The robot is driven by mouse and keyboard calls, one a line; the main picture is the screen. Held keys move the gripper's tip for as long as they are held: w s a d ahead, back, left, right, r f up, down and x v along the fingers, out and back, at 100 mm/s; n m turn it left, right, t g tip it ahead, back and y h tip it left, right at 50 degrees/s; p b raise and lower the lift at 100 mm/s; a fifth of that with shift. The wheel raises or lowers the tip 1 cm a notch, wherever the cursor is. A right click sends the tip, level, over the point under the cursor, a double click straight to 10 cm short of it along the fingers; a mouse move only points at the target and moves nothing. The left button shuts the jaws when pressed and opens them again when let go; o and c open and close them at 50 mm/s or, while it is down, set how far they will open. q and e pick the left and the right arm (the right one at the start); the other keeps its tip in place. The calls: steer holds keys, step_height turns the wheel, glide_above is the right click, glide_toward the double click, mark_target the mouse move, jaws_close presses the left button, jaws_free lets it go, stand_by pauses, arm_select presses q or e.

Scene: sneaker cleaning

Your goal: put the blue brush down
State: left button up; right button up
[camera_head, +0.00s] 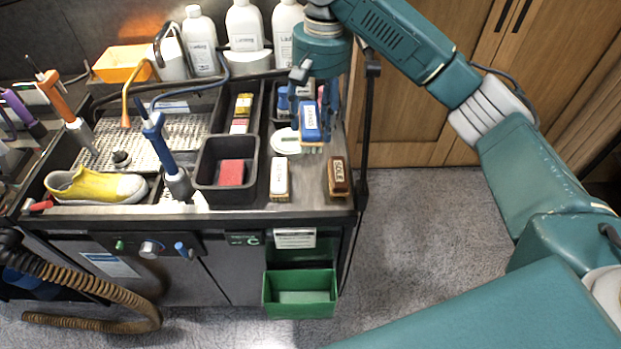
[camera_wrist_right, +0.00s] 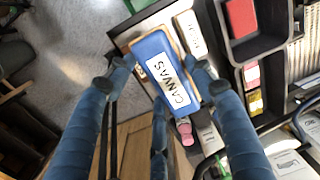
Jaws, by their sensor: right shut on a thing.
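The blue brush (camera_head: 311,119) has a white label reading CANVAS and light bristles pointing down. My right gripper (camera_head: 312,104) is shut on it from above, over the right part of the workbench (camera_head: 312,192). In the right wrist view the brush (camera_wrist_right: 165,72) sits between the fingers. Whether its bristles touch the bench cannot be told. A white-labelled brush (camera_head: 280,178) and a brown brush labelled SOLE (camera_head: 339,176) stand nearer the front edge. My left gripper is out of view.
A round white dish (camera_head: 286,141) lies just left of the held brush. A dark bin (camera_head: 208,182) with a red block (camera_head: 232,172) is further left. A yellow shoe (camera_head: 95,186) lies at the left. White bottles (camera_head: 244,27) line the back. The bench's right edge is close.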

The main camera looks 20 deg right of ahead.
steer(key=shift+w+r, duration=0.55)
steer(key=shift+r, duration=0.05)
step_height(320, 180, down, 5)
steer(key=shift+f+b, duration=0.2)
steer(key=shift+b, duration=0.1)
steer(key=shift+f+p, duration=1.55)
steer(key=shift+f, duration=5.6)
steer(key=shift+f, duration=0.1)
steer(key=o, duration=0.9)
steer(key=shift+o, duration=0.2)
